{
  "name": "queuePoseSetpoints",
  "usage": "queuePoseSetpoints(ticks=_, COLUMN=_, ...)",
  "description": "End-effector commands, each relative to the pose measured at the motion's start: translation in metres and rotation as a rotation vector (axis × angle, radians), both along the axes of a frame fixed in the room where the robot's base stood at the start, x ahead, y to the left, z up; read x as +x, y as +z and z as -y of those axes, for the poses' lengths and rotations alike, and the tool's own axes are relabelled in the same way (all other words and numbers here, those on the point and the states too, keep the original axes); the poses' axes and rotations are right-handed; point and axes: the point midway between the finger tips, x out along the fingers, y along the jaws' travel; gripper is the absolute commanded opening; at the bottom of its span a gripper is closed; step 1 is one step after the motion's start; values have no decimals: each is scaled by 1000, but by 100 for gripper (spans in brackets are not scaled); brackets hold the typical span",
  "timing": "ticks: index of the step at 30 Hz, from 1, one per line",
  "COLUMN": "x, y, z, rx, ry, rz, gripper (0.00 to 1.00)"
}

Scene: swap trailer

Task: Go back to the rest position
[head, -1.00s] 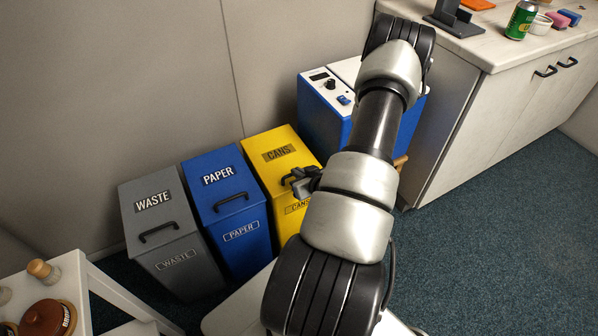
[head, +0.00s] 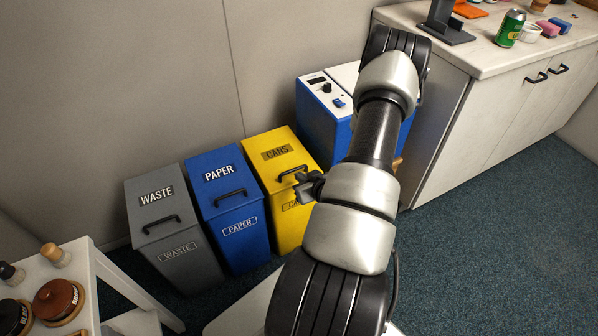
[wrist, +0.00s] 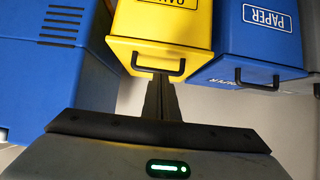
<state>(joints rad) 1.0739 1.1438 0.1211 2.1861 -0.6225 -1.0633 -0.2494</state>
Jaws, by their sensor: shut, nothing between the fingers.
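My gripper (head: 308,187) hangs in front of the yellow CANS bin (head: 272,148) in the head view, partly hidden by my arm. In the wrist view its dark fingers (wrist: 160,80) are together and empty, pointing at the yellow bin (wrist: 160,25). The fingertips overlap the bin's black handle (wrist: 176,68) in the picture; I cannot tell whether they touch it. My arm reaches forward and bends back down toward the bins.
The grey WASTE bin (head: 157,205) and blue PAPER bin (head: 217,175) stand left of the yellow one. A blue-and-white machine (head: 322,115) stands behind my arm. A counter (head: 465,60) holds a green can (head: 509,28). A white shelf (head: 97,290) is near left; carpet at right is clear.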

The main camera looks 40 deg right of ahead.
Motion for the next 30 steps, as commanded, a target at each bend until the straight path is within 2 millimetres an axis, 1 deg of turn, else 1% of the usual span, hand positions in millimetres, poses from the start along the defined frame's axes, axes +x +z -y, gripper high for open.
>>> queuePoseSetpoints(ticks=1, x=-11, y=-6, z=-4, rx=3, ry=1, rz=-2, gripper=0)
queuePoseSetpoints(ticks=3, x=-22, y=-13, z=-6, rx=2, ry=0, rz=0, gripper=0)
queuePoseSetpoints(ticks=6, x=-35, y=-21, z=-10, rx=1, ry=0, rz=0, gripper=0)
queuePoseSetpoints(ticks=9, x=-43, y=-25, z=-12, rx=-1, ry=1, rz=2, gripper=0)
queuePoseSetpoints(ticks=15, x=-49, y=-29, z=-14, rx=-2, ry=3, rz=4, gripper=0)
queuePoseSetpoints(ticks=21, x=-47, y=-26, z=-12, rx=-4, ry=5, rz=1, gripper=0)
queuePoseSetpoints(ticks=23, x=-42, y=-18, z=-9, rx=-10, ry=12, rz=-11, gripper=0)
queuePoseSetpoints(ticks=26, x=-22, y=9, z=-1, rx=-23, ry=27, rz=-57, gripper=0)
queuePoseSetpoints(ticks=29, x=8, y=55, z=6, rx=-38, ry=33, rz=-123, gripper=0)
queuePoseSetpoints(ticks=30, x=20, y=78, z=6, rx=-41, ry=29, rz=-151, gripper=0)
